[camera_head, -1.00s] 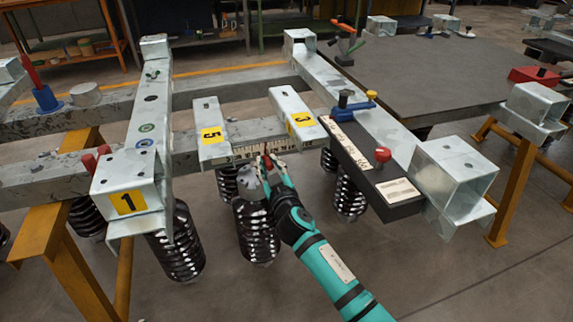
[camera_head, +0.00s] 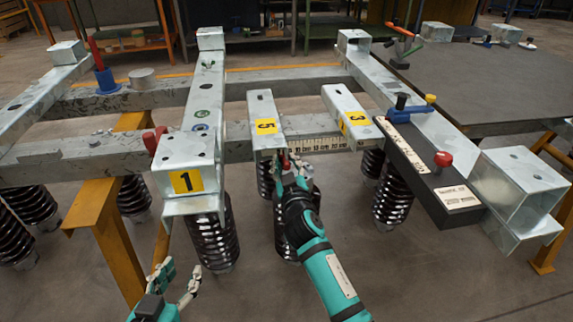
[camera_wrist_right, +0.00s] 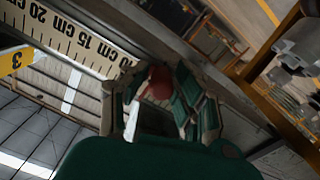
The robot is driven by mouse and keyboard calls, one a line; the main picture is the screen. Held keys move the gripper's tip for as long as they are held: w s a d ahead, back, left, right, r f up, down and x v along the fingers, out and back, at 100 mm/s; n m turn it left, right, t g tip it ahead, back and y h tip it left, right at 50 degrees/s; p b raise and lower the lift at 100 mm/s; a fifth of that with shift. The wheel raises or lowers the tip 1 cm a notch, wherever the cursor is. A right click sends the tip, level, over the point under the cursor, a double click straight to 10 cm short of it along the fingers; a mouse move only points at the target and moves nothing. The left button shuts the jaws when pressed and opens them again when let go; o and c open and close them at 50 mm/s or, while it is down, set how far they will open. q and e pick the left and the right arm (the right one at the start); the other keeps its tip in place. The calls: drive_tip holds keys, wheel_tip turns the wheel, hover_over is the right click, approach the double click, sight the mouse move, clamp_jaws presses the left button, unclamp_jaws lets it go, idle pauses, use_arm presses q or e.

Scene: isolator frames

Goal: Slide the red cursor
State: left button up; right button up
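The red cursor (camera_head: 285,160) is at the front of the beam, close to the right edge of plate 5 (camera_head: 264,104). My right gripper (camera_head: 291,172) is around it, from below and in front. In the right wrist view the red cursor (camera_wrist_right: 160,83) sits between the two fingers, which appear closed on it; the contact is partly hidden. A ruler scale (camera_head: 318,144) runs along the beam from the cursor towards plate 3 (camera_head: 349,111). The scale (camera_wrist_right: 85,35) also shows in the wrist view, with 20, 15 and 10 cm readable. My left gripper (camera_head: 178,280) is open and empty at the lower left.
Plate 1 (camera_head: 186,166) stands left of the cursor, with dark springs (camera_head: 215,240) below. Yellow supports (camera_head: 107,225) stand at the left. Open floor is in front.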

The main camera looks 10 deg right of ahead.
drive_tip(key=shift+o, duration=0.7)
drive_tip(key=shift+s, duration=0.1)
drive_tip(key=shift+s+f, duration=0.1)
drive_tip(key=shift+s, duration=0.15)
drive_tip(key=s, duration=1.1)
drive_tip(key=shift+s+d, duration=0.15)
drive_tip(key=shift+d, duration=0.05)
